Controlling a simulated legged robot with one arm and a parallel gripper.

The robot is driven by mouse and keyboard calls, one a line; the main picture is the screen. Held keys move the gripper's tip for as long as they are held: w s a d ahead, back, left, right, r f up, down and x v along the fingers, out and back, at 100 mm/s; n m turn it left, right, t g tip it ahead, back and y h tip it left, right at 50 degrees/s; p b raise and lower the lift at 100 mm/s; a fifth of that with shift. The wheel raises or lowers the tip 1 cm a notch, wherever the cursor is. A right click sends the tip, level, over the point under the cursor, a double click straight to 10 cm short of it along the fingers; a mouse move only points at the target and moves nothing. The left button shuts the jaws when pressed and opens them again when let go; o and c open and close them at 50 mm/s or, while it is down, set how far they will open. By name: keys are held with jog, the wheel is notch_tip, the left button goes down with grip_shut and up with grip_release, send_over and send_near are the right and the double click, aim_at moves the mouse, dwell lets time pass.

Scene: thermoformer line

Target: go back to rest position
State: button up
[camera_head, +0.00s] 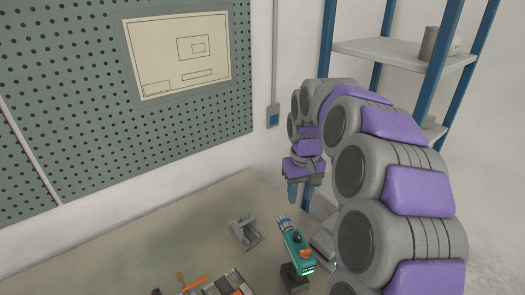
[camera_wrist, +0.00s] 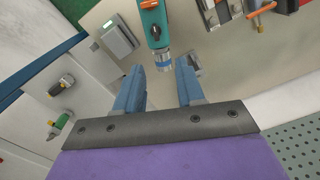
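My gripper (camera_head: 300,192) hangs at the end of my grey and purple arm, above the back right part of the workbench, with its blue fingers pointing down. In the wrist view my gripper (camera_wrist: 158,82) shows its two fingers apart with nothing between them. A teal and black power tool (camera_head: 297,250) stands on the bench below and in front of the gripper. It also shows in the wrist view (camera_wrist: 154,28), beyond the fingertips and apart from them.
A grey bracket (camera_head: 245,232) stands on the bench (camera_head: 150,245) left of the tool. A tray of tools (camera_head: 222,285) lies at the front edge. A pegboard (camera_head: 80,90) covers the back wall. A blue-post shelf (camera_head: 400,52) stands at the right, close behind my arm.

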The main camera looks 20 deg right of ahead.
jog(key=s+a+f+n+b, duration=0.1)
jog(key=s+a+f+b, duration=0.3)
jog(key=s+a, duration=0.8)
jog(key=s+f+b, duration=0.2)
jog(key=s+f, duration=0.3)
jog(key=s, duration=0.5)
jog(key=s+a+f+g+b, duration=0.1)
jog(key=s+f+b, duration=0.2)
jog(key=s, duration=0.6)
notch_tip(320, 180, down, 2)
jog(key=shift+s+a+m+g, duration=0.15)
jog(key=shift+s+m+g, duration=0.15)
jog(key=shift+s+m, duration=0.1)
